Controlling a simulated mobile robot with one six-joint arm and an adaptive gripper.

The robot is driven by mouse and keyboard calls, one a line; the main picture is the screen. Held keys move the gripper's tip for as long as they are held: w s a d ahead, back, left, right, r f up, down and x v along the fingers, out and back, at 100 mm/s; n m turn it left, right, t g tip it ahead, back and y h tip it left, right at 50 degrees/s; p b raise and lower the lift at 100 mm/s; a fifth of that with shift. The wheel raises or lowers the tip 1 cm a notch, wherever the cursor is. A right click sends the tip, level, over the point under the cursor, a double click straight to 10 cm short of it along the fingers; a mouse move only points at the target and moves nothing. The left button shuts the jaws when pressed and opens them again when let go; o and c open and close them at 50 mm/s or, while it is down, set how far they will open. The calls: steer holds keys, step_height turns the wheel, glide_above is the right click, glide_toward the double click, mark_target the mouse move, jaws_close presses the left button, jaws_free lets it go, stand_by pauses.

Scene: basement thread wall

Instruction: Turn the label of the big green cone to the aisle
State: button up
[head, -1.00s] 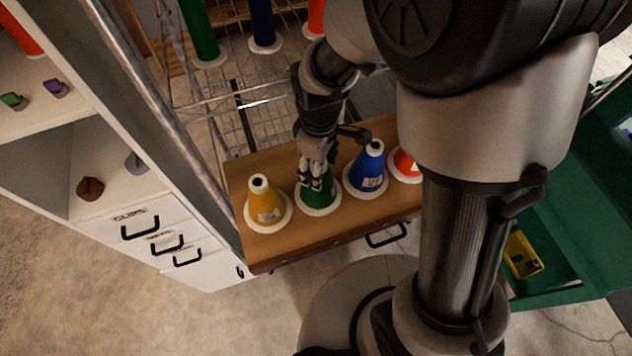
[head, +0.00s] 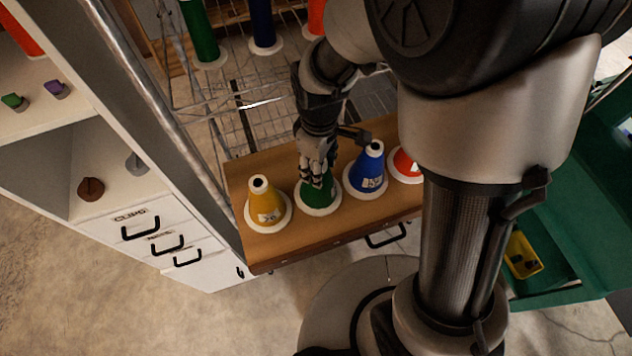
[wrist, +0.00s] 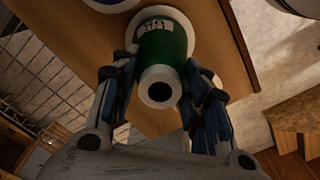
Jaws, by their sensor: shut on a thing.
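The green cone (head: 319,190) stands upright on its white round base on the wooden shelf, between a yellow cone and a blue cone. My gripper (head: 315,178) reaches down over its top and is shut on it. In the wrist view, my gripper (wrist: 162,88) has fingers on both sides of the green cone (wrist: 172,47), near its open white-rimmed tip. Its pale label (wrist: 156,25) shows in the wrist view on the side towards the blue cone. In the head view no label shows on its visible part; my fingers hide its upper part.
The yellow cone (head: 264,205) stands close on the left, the blue cone (head: 368,172) close on the right, both with labels facing front. A red-orange cone (head: 406,164) is farther right, partly behind my arm. A white drawer cabinet (head: 150,235) borders the shelf (head: 290,250).

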steer(key=m, duration=1.3)
steer(key=shift+f+b, duration=0.2)
steer(key=shift+b, duration=0.2)
steer(key=o, duration=1.1)
steer(key=shift+c, duration=0.2)
